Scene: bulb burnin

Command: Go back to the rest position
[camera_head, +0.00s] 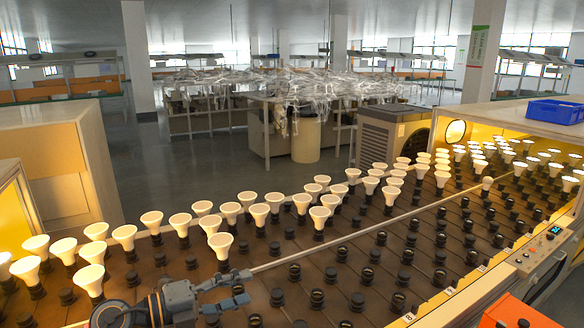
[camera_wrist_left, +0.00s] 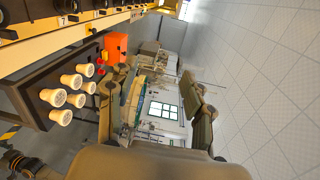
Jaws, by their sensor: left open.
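My left gripper (camera_head: 240,291) is in the lower left of the head view, over the near part of the rack of sockets (camera_head: 330,262). Its fingers are apart with nothing between them. In the left wrist view its fingers (camera_wrist_left: 163,105) also stand apart, with only the far room between them. Lit bulbs (camera_head: 220,244) stand in several rows of the rack beyond the gripper, and one is close behind it. Many nearer dark sockets (camera_head: 316,298) are empty. My right gripper is not in view.
A control panel (camera_head: 545,245) runs along the rack's right edge, with an orange box (camera_head: 515,312) at the bottom right. A blue crate (camera_head: 555,112) sits on the yellow housing. In the wrist view, several bulbs (camera_wrist_left: 72,81) stand on a dark tray. Open floor (camera_wrist_left: 270,90) lies right.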

